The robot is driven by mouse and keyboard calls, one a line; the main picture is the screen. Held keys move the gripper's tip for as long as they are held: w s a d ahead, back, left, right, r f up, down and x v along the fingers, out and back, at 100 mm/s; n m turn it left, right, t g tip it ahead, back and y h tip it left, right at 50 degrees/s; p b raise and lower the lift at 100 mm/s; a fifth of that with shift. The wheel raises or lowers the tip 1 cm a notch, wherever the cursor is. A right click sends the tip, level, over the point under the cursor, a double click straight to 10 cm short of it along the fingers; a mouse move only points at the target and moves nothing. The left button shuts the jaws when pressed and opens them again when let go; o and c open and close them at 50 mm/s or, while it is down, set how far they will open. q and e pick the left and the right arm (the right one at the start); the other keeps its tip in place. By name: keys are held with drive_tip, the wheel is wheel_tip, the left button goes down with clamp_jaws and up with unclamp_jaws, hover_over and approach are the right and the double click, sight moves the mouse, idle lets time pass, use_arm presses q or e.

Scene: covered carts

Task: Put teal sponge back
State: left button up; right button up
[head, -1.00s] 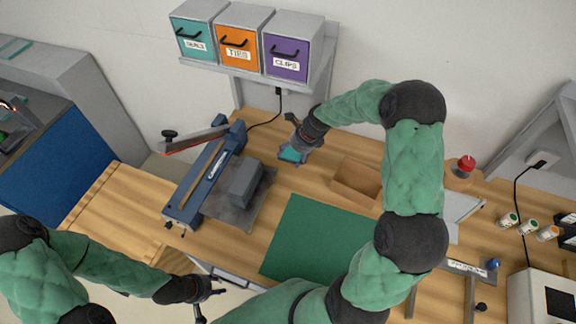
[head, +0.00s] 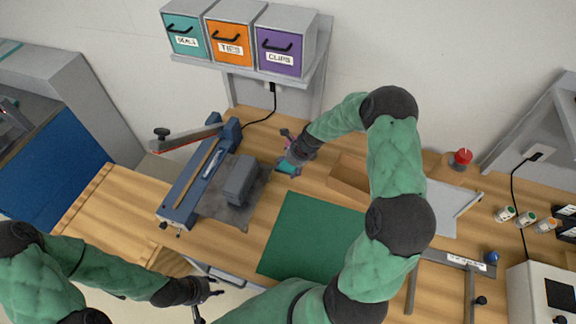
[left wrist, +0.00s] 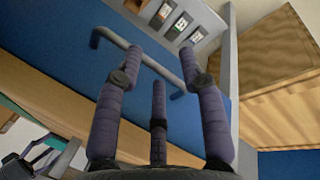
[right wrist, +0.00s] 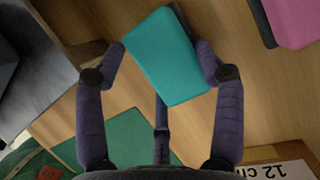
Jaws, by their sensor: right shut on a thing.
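The teal sponge (right wrist: 165,58) is a flat block in the right wrist view, between the fingers of my right gripper (right wrist: 163,75). In the head view the sponge (head: 287,167) shows as a small teal patch under my right gripper (head: 291,161), over the bench between the blue sealer-like device and the cardboard box. My right gripper is shut on it. My left gripper (head: 211,290) is at the bench's front edge, near a drawer handle.
A green mat (head: 315,235) lies mid-bench. An open cardboard box (head: 347,180) stands right of my right gripper. The blue lever device (head: 205,180) stands left. Teal, orange and purple labelled bins (head: 231,45) sit on the shelf. A pink block (right wrist: 295,22) lies near the sponge.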

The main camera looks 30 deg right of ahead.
drive_tip(key=shift+f, duration=0.15)
drive_tip(key=o, duration=1.1)
drive_tip(key=shift+d+r, duration=0.1)
drive_tip(key=shift+r, duration=0.3)
drive_tip(key=p+v, duration=0.1)
drive_tip(key=v, duration=1)
drive_tip(key=shift+s+r+p, duration=0.1)
drive_tip(key=shift+r+p, duration=0.2)
